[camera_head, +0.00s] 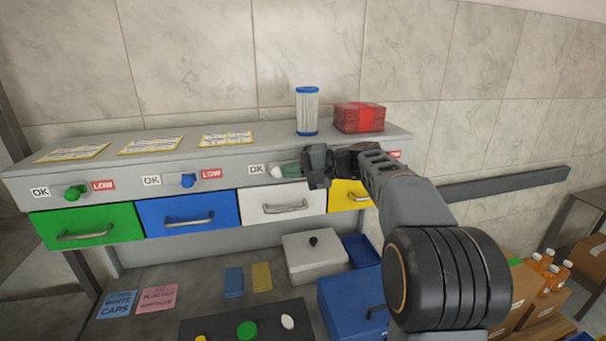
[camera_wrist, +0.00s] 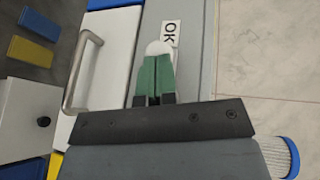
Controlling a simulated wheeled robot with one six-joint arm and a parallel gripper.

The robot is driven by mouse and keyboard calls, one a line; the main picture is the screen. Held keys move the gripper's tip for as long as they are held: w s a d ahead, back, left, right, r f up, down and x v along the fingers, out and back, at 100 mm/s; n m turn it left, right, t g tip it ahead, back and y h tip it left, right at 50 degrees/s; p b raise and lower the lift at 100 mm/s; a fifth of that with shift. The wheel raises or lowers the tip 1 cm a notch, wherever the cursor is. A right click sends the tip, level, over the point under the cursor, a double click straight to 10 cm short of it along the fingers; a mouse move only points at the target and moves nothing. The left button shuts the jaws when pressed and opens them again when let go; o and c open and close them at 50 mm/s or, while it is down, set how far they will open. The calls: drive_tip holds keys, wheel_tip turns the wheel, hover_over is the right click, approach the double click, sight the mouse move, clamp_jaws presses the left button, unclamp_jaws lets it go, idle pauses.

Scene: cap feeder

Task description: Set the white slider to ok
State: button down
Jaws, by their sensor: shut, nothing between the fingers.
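The white slider's knob (camera_head: 274,171) is on the grey feeder front above the white drawer (camera_head: 281,204), close beside its OK label (camera_head: 257,169). In the wrist view the white knob (camera_wrist: 158,48) is right at my fingertips, next to the OK label (camera_wrist: 170,38). My gripper (camera_head: 288,170) is shut with nothing between its green fingers, on the side of the knob away from the OK label. The fingertips (camera_wrist: 156,61) seem to touch the knob, but I cannot be sure. The white slider's LOW label is hidden behind my gripper.
The green slider (camera_head: 76,192) and blue slider (camera_head: 188,181) sit left, between their OK and LOW labels. A blue-ended filter cartridge (camera_head: 307,112) and a red pack (camera_head: 359,117) stand on the feeder top. A lidded grey box (camera_head: 314,258) is below.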

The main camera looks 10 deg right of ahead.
idle(0.3)
drive_tip(key=b+v, duration=0.2)
drive_tip(key=v, duration=1.2)
wheel_tip(320, 180, down, 15)
drive_tip(key=s+d+m+g+h, duration=0.1)
drive_tip(key=s+m+h, duration=0.2)
drive_tip(key=h, duration=0.4)
drive_tip(key=s+a+f+n+h, duration=0.3)
drive_tip(key=s+a+f, duration=0.1)
drive_tip(key=s, duration=0.4)
drive_tip(key=s+a+f+n+h, duration=0.4)
drive_tip(key=s, duration=0.5)
drive_tip(key=shift+s+a+f+n+g, duration=0.3)
drive_tip(key=shift+s+g, duration=0.05)
drive_tip(key=shift+g, duration=0.05)
